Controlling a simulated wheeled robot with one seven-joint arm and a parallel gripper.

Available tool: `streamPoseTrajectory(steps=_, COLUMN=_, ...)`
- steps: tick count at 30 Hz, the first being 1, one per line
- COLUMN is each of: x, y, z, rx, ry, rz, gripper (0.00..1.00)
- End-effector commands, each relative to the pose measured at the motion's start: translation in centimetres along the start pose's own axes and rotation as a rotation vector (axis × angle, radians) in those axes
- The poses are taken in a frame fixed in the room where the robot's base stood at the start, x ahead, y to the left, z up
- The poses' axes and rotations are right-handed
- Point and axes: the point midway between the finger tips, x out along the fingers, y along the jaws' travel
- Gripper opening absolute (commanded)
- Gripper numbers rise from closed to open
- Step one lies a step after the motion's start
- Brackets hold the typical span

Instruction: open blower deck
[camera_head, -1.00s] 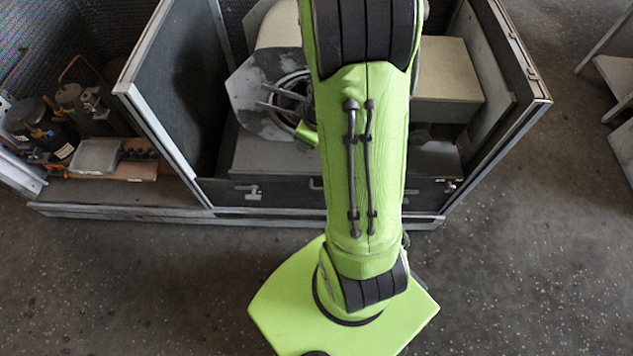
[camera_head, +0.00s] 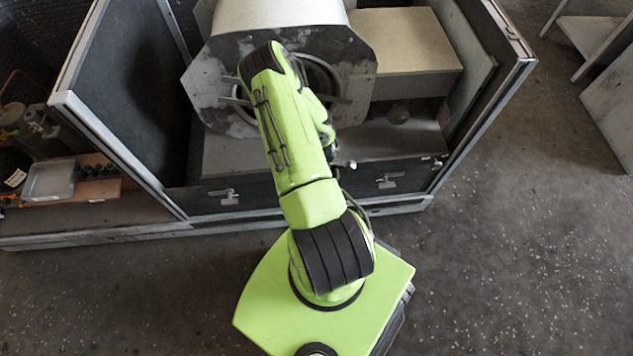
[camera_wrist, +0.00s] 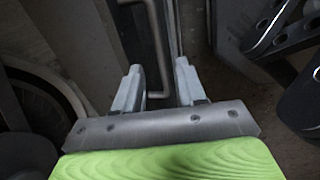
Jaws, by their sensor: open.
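The blower deck's dark front panel (camera_head: 310,192) runs along the bottom of the cabinet in the head view, with a latch (camera_head: 224,197) at left and another latch (camera_head: 389,181) at right. The deck looks closed. The round blower (camera_head: 280,15) with its octagonal plate stands above it. In the wrist view a grey bent bar handle (camera_wrist: 157,45) shows between the fingers of my gripper (camera_wrist: 158,75). My gripper is open; I cannot tell whether the bar is at fingertip depth or beyond. In the head view my arm hides most of the gripper and the panel's middle.
Cabinet side walls flank the bay, the left divider (camera_head: 110,120) and the right wall (camera_head: 490,90). A beige box (camera_head: 405,50) sits right of the blower. Small parts lie at left, including a grey tray (camera_head: 50,181). Grey shelving (camera_head: 605,100) stands far right. Floor in front is open.

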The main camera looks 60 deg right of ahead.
Motion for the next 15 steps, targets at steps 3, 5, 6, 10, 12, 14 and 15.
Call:
streamPoseTrajectory(steps=3, x=3.2, y=-0.2, z=0.0, rx=-0.001, ry=0.0, rz=-0.002, gripper=0.4)
streamPoseTrajectory(steps=5, x=4.1, y=-0.1, z=0.0, rx=0.0, ry=0.0, rz=-0.001, gripper=0.4)
streamPoseTrajectory(steps=6, x=4.6, y=-0.1, z=0.0, rx=0.0, ry=0.0, rz=-0.001, gripper=0.4)
streamPoseTrajectory(steps=10, x=5.3, y=-0.1, z=0.0, rx=0.001, ry=0.0, rz=-0.001, gripper=0.4)
streamPoseTrajectory(steps=12, x=5.3, y=0.0, z=0.0, rx=0.001, ry=0.0, rz=-0.001, gripper=0.4)
streamPoseTrajectory(steps=14, x=5.3, y=0.0, z=0.0, rx=0.002, ry=0.0, rz=-0.001, gripper=0.4)
streamPoseTrajectory(steps=15, x=5.2, y=0.0, z=0.0, rx=0.001, ry=0.0, rz=-0.001, gripper=0.4)
